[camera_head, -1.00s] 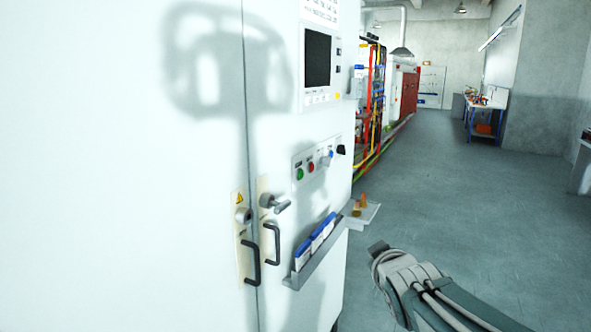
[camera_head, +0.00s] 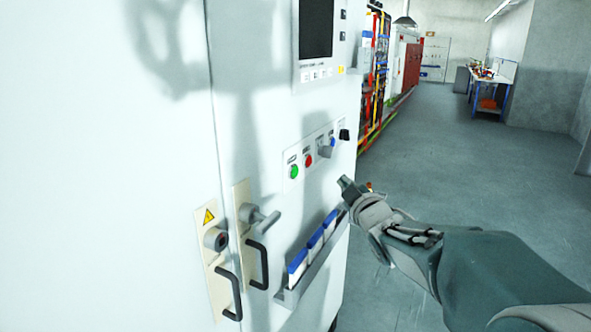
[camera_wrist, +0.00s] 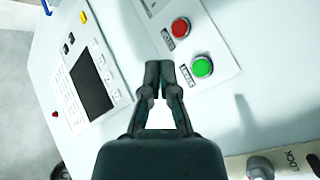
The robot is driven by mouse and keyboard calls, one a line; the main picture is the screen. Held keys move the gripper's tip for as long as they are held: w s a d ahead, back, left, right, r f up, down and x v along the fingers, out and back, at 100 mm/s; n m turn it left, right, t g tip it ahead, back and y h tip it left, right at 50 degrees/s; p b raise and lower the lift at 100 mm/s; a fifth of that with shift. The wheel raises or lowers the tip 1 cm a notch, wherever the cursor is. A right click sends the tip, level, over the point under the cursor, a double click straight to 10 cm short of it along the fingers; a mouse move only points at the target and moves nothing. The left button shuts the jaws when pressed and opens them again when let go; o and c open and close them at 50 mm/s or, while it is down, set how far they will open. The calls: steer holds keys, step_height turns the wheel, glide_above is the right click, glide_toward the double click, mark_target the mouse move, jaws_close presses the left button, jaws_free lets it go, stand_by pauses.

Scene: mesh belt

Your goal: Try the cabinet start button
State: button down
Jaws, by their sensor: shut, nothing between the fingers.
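The white cabinet (camera_head: 270,90) stands at the left in the head view. Its button panel (camera_head: 320,150) carries a green button (camera_head: 294,172), a red button (camera_head: 307,160), and knobs to their right. In the wrist view the green button (camera_wrist: 202,67) lies just right of my gripper's fingertips (camera_wrist: 159,66), and the red button (camera_wrist: 180,27) lies above it. My gripper (camera_head: 346,183) is shut and empty. In the head view it is to the right of and slightly below the green button. I cannot tell the exact gap to the panel.
A ledge with blue-and-white binders (camera_head: 317,245) juts out below the panel. Door handles (camera_head: 257,264) and a lock lever (camera_head: 262,218) stick out at the lower left. A screen (camera_head: 316,28) is above. Open floor (camera_head: 440,150) lies to the right.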

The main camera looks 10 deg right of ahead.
mark_target(294, 172)
steer(key=w+a, duration=0.5)
steer(key=a, duration=0.2)
steer(key=shift+a, duration=0.15)
stand_by(0.3)
steer(key=shift+w+a, duration=0.1)
steer(key=shift+a, duration=0.05)
stand_by(1.3)
steer(key=shift+w+a, duration=0.4)
steer(key=shift+a, duration=0.1)
stand_by(0.9)
steer(key=shift+s+d+r, duration=0.1)
stand_by(0.3)
steer(key=shift+s+d, duration=0.45)
steer(key=shift+d, duration=0.15)
